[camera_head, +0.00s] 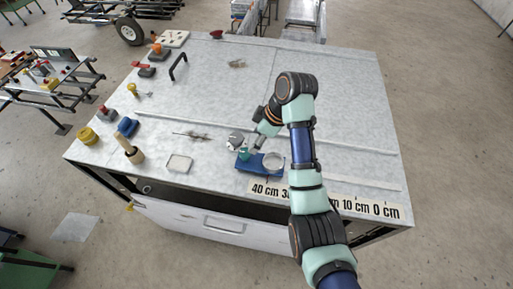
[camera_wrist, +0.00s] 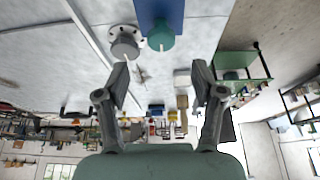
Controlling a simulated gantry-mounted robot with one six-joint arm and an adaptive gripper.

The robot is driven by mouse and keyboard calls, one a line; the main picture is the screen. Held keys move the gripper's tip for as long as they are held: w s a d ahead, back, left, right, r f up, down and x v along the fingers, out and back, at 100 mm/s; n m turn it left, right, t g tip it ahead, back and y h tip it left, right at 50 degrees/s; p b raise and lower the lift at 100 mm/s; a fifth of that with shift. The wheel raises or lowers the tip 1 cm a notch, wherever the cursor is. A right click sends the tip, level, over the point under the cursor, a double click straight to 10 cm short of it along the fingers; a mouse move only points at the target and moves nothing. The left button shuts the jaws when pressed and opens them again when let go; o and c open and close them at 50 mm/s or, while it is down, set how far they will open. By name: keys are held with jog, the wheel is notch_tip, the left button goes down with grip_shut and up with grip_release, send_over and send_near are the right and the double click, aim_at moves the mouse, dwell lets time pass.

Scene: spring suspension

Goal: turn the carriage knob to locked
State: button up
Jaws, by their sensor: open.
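A blue carriage block (camera_head: 264,167) sits near the table's front edge, by the scale strip. A teal knob (camera_wrist: 161,36) with a pale pointer mark stands at the end of the blue block (camera_wrist: 160,12) in the wrist view; the knob (camera_head: 243,154) is partly hidden in the head view. A grey knob on a round flange (camera_wrist: 125,42) is beside it, also seen as a disc in the head view (camera_head: 235,139). My gripper (camera_wrist: 161,74) is open and empty, its fingers apart from the teal knob. I cannot read any locked marking.
A scale strip (camera_head: 265,190) runs along the front edge, above a drawer (camera_head: 222,225). A mallet (camera_head: 131,149), a shallow pale tray (camera_head: 179,163) and a black handle (camera_head: 179,66) stand on the left. The table's back right is clear.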

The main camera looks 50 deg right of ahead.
aim_at(246, 152)
jog(key=p+x, duration=0.1)
jog(key=x, duration=0.7)
jog(key=shift+a, duration=0.15)
jog(key=shift+r, duration=0.1)
jog(key=c, duration=1.1)
